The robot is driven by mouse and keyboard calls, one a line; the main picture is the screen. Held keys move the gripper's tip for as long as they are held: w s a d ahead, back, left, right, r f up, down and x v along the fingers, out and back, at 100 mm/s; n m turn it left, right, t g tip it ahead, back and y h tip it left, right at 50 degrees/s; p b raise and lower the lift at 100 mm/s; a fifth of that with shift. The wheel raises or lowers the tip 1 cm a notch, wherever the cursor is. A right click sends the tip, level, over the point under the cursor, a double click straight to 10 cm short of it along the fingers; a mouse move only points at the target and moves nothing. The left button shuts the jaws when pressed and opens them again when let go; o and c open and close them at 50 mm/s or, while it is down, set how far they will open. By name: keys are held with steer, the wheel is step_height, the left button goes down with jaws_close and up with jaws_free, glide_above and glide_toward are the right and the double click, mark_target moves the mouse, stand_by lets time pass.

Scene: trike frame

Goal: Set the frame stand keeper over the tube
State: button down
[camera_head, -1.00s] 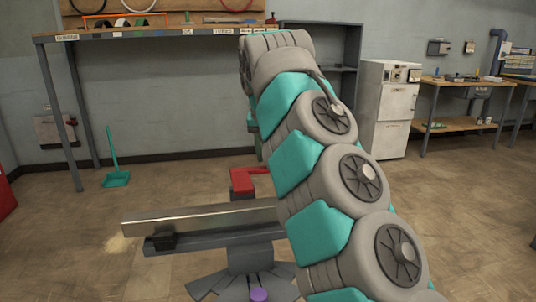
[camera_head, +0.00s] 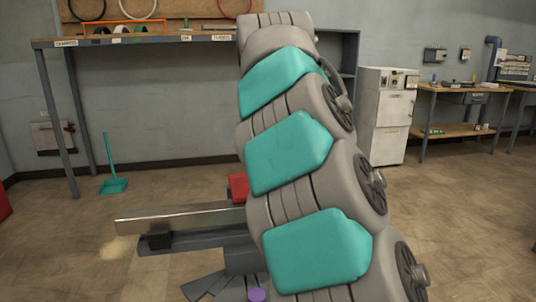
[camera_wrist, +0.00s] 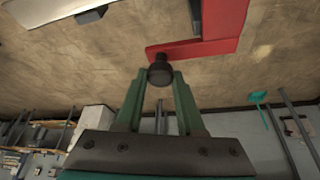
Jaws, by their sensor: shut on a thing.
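The red frame stand keeper (camera_wrist: 205,45) shows in the wrist view as an L-shaped arm with a black knob (camera_wrist: 160,72) at its near end. My gripper (camera_wrist: 160,80) is shut on that knob, its green fingers on either side. In the head view only a corner of the red keeper (camera_head: 238,187) shows, just beyond the tube; my arm hides the rest and my gripper. The silver tube (camera_head: 180,217) lies level across the grey stand (camera_head: 205,240). A pale end piece, likely the tube (camera_wrist: 40,10), shows at the wrist view's top left.
A workbench (camera_head: 150,40) stands at the back left, with a teal dustpan (camera_head: 113,186) on the floor nearby. A white cabinet (camera_head: 388,115) and another bench (camera_head: 465,88) stand at the back right. The floor around the stand is clear.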

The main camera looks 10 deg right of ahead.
steer(key=shift+s+f+b, duration=0.25)
steer(key=shift+s+f, duration=0.1)
steer(key=shift+s, duration=0.2)
steer(key=shift+s+f+b, duration=0.2)
steer(key=shift+s+f, duration=0.1)
steer(key=shift+s, duration=0.2)
steer(key=c, duration=0.5)
jaws_free()
steer(key=shift+r, duration=0.1)
steer(key=shift+r, duration=0.1)
steer(key=p+v, duration=0.1)
steer(key=v, duration=0.6)
steer(key=shift+s+a+r+p, duration=0.1)
steer(key=shift+r+p, duration=0.25)
